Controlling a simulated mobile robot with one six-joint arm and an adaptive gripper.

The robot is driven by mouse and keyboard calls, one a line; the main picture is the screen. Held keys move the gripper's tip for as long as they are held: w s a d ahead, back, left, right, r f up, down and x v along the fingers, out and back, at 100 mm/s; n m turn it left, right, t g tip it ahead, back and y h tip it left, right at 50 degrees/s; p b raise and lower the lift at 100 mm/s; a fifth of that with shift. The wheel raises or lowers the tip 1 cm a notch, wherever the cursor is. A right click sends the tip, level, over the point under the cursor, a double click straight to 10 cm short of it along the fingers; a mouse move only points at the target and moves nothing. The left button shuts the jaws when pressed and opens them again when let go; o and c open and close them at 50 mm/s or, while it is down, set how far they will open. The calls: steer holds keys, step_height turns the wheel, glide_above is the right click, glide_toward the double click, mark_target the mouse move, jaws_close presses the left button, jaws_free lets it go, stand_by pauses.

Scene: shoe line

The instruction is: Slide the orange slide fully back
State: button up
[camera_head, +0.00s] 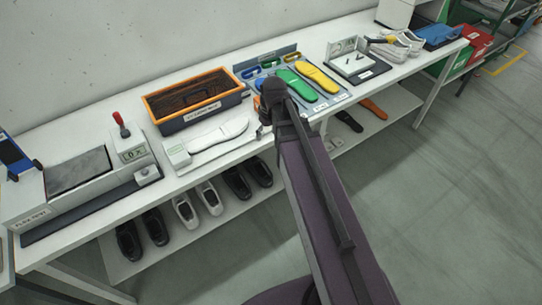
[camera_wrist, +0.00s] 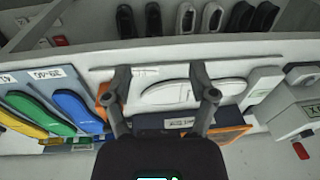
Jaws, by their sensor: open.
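A small orange piece, which looks like the orange slide (camera_head: 257,104), shows at the right end of a white measuring board (camera_head: 187,160), mostly hidden by my arm. In the wrist view the orange piece (camera_wrist: 103,94) is beside and partly behind the left finger. A white sole shape (camera_wrist: 190,92) lies on the board between the fingers. My gripper (camera_wrist: 161,78) is open and empty, pointing down over the board. In the head view my gripper (camera_head: 266,125) is at the board's right end. I cannot tell whether a finger touches the orange piece.
An orange-rimmed dark bin (camera_head: 195,100) stands behind the board. Green (camera_head: 297,85) and yellow (camera_head: 317,77) insoles lie on a tray to the right. A flex tester (camera_head: 80,175) stands at the left. Shoes sit on the lower shelf (camera_head: 190,235).

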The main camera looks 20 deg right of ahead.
steer(key=s+f+m+h+b, duration=0.1)
steer(key=s+f+m+b, duration=0.1)
steer(key=s, duration=0.4)
steer(key=shift+s+a+f+m, duration=0.3)
steer(key=shift+f+m, duration=0.2)
steer(key=shift+m, duration=0.1)
steer(key=shift+s+d+m, duration=0.15)
steer(key=shift+s+m, duration=0.25)
steer(key=shift+s, duration=0.4)
